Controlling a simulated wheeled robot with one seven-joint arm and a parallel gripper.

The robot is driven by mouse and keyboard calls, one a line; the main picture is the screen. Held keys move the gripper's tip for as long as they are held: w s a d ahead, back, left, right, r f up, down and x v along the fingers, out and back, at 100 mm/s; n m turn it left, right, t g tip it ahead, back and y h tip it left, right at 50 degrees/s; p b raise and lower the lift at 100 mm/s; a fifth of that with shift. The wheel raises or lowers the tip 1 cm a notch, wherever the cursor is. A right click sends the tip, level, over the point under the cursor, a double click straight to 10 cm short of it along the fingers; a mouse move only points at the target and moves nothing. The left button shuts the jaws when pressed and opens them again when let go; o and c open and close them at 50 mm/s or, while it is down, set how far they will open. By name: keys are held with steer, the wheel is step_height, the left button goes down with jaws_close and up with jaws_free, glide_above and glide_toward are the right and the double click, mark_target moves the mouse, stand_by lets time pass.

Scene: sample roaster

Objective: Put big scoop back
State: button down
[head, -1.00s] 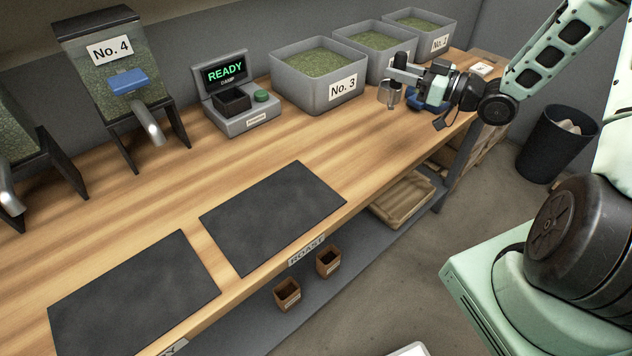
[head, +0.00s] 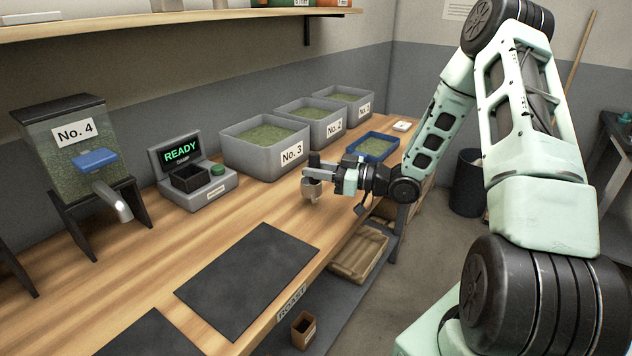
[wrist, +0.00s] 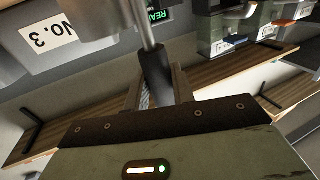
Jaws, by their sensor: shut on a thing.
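My gripper (head: 322,172) is shut on the dark handle of a metal scoop. The scoop (head: 311,190) hangs above the wooden counter, in front of the grey bin labelled No. 3 (head: 262,158). In the wrist view the black handle (wrist: 156,75) stands between the fingers of my gripper (wrist: 157,92), and its metal shaft runs up out of the frame. I cannot tell whether the scoop's cup holds anything. No empty holder for the scoop is clear in these views.
The No. 2 bin (head: 315,127) and No. 1 bin (head: 352,106) stand behind. A READY device (head: 190,180) and No. 4 dispenser (head: 75,150) stand left. Dark mats (head: 248,278) lie flat on the counter.

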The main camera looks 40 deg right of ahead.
mark_target(317, 182)
steer(key=shift+f, duration=1.5)
steer(key=shift+f, duration=0.15)
steer(key=c, duration=1.2)
jaws_free()
steer(key=shift+o, duration=0.2)
steer(key=shift+r, duration=0.25)
steer(key=b+v, duration=0.2)
steer(key=v, duration=1)
steer(key=shift+f, duration=0.1)
